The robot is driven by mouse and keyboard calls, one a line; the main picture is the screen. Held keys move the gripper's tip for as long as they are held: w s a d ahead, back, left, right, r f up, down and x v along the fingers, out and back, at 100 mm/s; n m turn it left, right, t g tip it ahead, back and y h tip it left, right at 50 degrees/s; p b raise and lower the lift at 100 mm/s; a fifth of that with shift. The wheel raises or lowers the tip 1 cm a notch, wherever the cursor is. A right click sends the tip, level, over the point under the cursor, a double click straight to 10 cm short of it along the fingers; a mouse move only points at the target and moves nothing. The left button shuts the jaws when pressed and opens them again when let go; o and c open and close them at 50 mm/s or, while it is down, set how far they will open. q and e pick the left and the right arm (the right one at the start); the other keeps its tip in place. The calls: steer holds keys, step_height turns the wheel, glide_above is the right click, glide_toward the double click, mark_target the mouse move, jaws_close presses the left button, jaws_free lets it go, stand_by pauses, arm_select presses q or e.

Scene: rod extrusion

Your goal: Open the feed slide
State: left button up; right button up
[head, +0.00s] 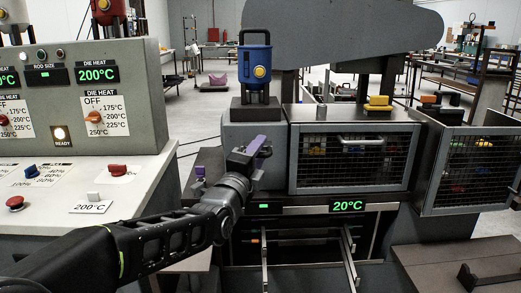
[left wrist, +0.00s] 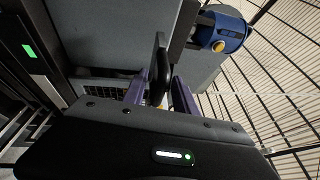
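The extrusion machine (head: 252,133) stands in the middle of the head view. My left gripper (head: 228,160), with purple fingers, is at the left end of its grey housing, below the blue canister. In the left wrist view, a dark upright handle (left wrist: 159,72) stands between the two purple fingers of my left gripper (left wrist: 160,92). The fingers look spread, one on each side of the handle, with a gap showing on the right side. I cannot tell if either finger touches it. No part clearly shows as the feed slide. My right gripper is out of view.
The blue canister (head: 255,68) stands on the housing, and also shows in the left wrist view (left wrist: 222,32). A mesh guard (head: 352,158) is to the right, above a 20°C display (head: 347,206). A control console (head: 80,100) is at the left. Rails (head: 346,250) project below.

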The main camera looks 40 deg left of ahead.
arm_select(q)
steer(key=v, duration=0.6)
steer(key=shift+s, duration=0.3)
steer(key=shift+d, duration=0.1)
